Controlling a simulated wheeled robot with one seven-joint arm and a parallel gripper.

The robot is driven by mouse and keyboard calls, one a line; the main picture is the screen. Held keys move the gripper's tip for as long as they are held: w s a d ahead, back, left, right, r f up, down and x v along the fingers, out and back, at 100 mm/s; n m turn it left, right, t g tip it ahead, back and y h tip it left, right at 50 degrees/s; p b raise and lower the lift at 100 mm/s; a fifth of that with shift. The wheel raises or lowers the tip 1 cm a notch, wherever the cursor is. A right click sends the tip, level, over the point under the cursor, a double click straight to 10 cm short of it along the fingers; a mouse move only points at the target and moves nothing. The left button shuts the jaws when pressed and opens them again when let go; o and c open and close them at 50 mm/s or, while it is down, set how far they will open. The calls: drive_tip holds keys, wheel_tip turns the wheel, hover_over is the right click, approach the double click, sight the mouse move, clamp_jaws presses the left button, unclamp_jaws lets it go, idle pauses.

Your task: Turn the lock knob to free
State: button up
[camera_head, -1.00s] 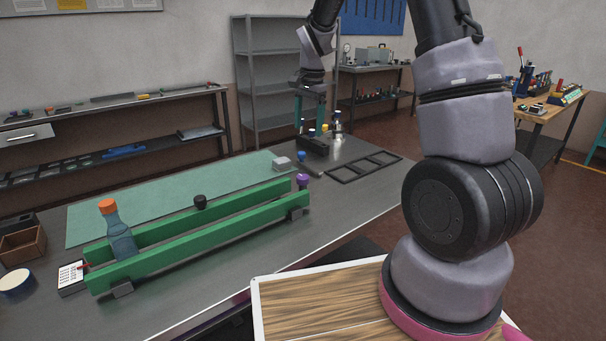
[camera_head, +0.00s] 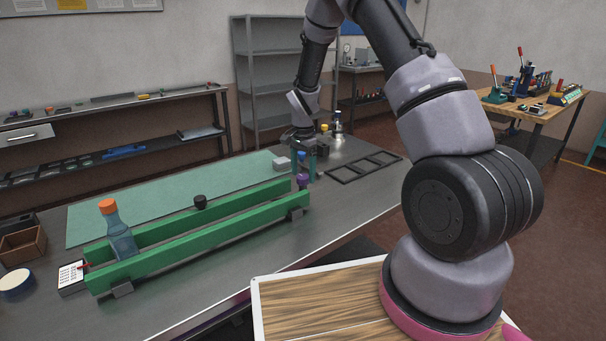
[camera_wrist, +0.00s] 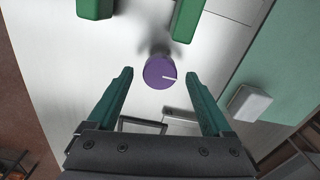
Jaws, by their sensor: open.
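The purple lock knob (camera_wrist: 156,76) has a white line on its face that points right in the wrist view. In the head view the knob (camera_head: 302,180) stands at the far right end of the green rails (camera_head: 205,230). My gripper (camera_wrist: 160,90) is open, with one teal finger on each side of the knob in the wrist view and no visible contact. In the head view my gripper (camera_head: 306,168) is just above and behind the knob. Whether the fingertips reach down to the knob's height is hard to tell.
A bottle with an orange cap (camera_head: 122,235) stands between the rails at the left. A black knob (camera_head: 200,202) stands by the back rail. A pale block (camera_head: 282,162) and a black frame tray (camera_head: 365,166) lie near my gripper. The bench front is clear.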

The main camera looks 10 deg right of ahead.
drive_tip(key=shift+f, duration=0.4)
clamp_jaws()
